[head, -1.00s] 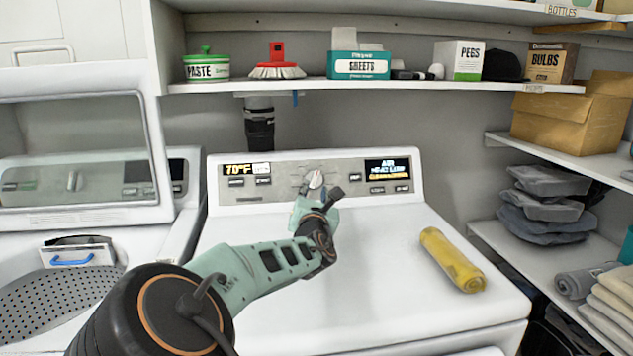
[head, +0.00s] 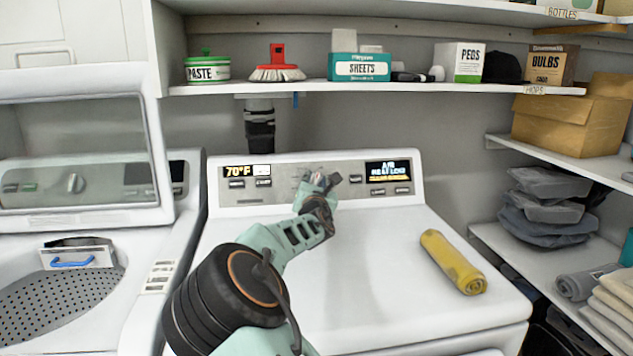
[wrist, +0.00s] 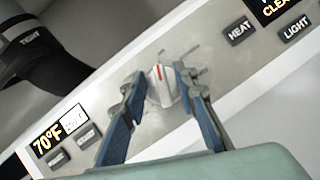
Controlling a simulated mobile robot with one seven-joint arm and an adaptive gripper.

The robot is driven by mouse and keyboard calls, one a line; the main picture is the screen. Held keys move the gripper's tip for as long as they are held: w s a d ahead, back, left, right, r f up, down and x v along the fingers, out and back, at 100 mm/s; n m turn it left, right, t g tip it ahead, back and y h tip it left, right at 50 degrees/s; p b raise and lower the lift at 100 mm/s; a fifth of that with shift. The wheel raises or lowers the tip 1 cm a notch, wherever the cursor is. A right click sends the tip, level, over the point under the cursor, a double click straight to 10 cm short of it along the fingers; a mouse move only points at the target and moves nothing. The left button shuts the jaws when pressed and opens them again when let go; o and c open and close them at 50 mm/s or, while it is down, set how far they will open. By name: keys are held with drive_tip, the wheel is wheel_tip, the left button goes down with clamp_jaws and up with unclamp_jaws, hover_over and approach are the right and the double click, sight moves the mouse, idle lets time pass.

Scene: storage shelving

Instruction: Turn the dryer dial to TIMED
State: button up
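The dryer dial (wrist: 162,86) is a pale knob with a red mark on the dryer's control panel. In the wrist view it sits between the two fingers of my gripper (wrist: 160,78). The fingers are apart, one on each side of the dial, with a small gap showing at the left finger; I cannot tell whether the right one touches it. In the head view my gripper (head: 322,180) is at the panel and hides the dial. The dryer (head: 350,265) is white. The dial's setting labels are too small or hidden to read.
Left of the dial is a 70°F display (head: 238,172); right is another lit display (head: 388,171) with buttons. A rolled yellow cloth (head: 453,262) lies on the dryer top. A shelf (head: 420,87) with boxes runs above. An open washer (head: 60,270) stands left.

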clamp_jaws()
